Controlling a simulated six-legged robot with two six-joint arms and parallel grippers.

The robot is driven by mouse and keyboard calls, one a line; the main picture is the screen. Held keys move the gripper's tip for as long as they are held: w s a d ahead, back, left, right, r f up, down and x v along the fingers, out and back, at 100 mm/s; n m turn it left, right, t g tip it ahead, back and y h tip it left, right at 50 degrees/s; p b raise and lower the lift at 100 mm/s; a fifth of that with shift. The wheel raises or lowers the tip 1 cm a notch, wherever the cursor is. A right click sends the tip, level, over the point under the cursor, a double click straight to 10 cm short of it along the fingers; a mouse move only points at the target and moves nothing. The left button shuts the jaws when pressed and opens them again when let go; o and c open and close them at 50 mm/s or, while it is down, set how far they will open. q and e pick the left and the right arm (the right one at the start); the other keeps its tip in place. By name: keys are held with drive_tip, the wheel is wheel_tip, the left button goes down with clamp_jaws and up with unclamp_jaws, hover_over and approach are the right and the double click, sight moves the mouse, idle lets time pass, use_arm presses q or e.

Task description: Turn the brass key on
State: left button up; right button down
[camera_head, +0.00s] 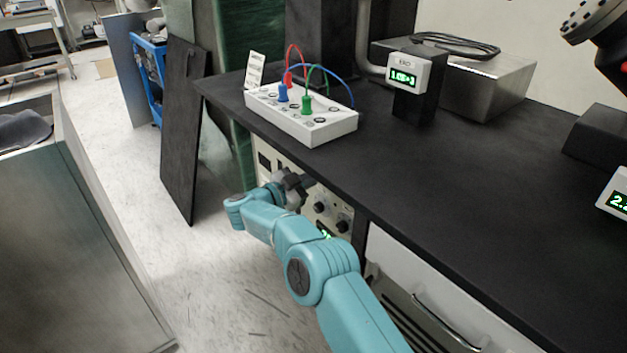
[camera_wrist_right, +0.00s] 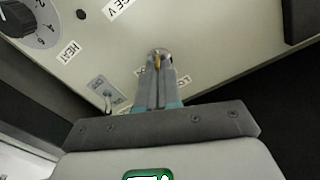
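The brass key (camera_wrist_right: 157,61) shows in the right wrist view as a small gold piece in a round metal lock on the pale control panel (camera_wrist_right: 205,50). My right gripper (camera_wrist_right: 159,80) has its two fingers close together, with their tips on the key at the lock. The fingers hide part of the key. In the head view my right gripper (camera_head: 291,186) is at the front of the panel below the black bench top, and the key is hidden there. My left gripper is not in view.
A black knob marked HEAT (camera_wrist_right: 30,22) and a toggle switch (camera_wrist_right: 107,95) are near the lock. The black bench top (camera_head: 440,170) overhangs the panel. A white box with coloured cables (camera_head: 300,120) stands on it. A drawer handle (camera_head: 445,325) is to the right.

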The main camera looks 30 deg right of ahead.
use_arm(q)
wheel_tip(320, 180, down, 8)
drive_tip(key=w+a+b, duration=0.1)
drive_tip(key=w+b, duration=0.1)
drive_tip(key=b, duration=0.5)
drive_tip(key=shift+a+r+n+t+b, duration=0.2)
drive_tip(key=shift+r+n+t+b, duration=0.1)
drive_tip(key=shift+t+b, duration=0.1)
use_arm(e)
drive_tip(key=shift+s+f+m, duration=0.1)
drive_tip(key=shift+m, duration=3.2)
drive_tip(key=shift+f+m, duration=0.1)
drive_tip(key=shift+m, duration=3.2)
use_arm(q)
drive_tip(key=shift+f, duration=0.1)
use_arm(e)
drive_tip(key=c, duration=1.3)
unclamp_jaws()
